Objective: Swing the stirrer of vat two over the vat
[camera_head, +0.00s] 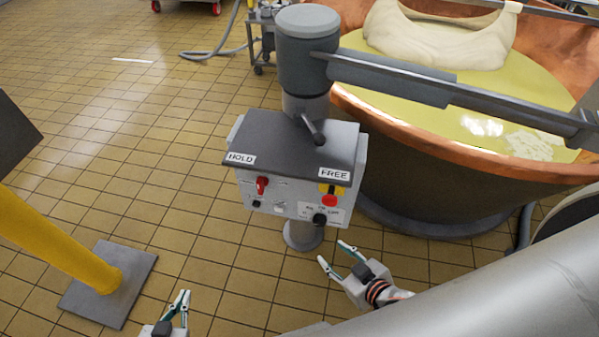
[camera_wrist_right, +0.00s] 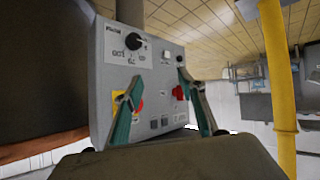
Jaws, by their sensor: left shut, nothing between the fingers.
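A grey column (camera_head: 308,65) carries a long grey stirrer arm (camera_head: 450,92), which reaches right across the copper vat (camera_head: 430,150) in the head view. A small dark lever (camera_head: 315,132) on the column points toward me, nearer the FREE label (camera_head: 334,174) than the HOLD label (camera_head: 240,159). Below is a grey control box (camera_head: 290,195), also in the right wrist view (camera_wrist_right: 150,65). My right gripper (camera_head: 332,254) is open and empty, in front of and below the box. My left gripper (camera_head: 178,302) is shut and empty at the bottom edge, left of the box.
Pale curd cloth (camera_head: 440,40) hangs in the vat's yellow liquid. A yellow post (camera_head: 60,235) on a grey foot stands at left. A hose (camera_head: 215,52) and a wheeled cart (camera_head: 262,45) are behind. Tiled floor (camera_head: 140,130) left of the box is clear.

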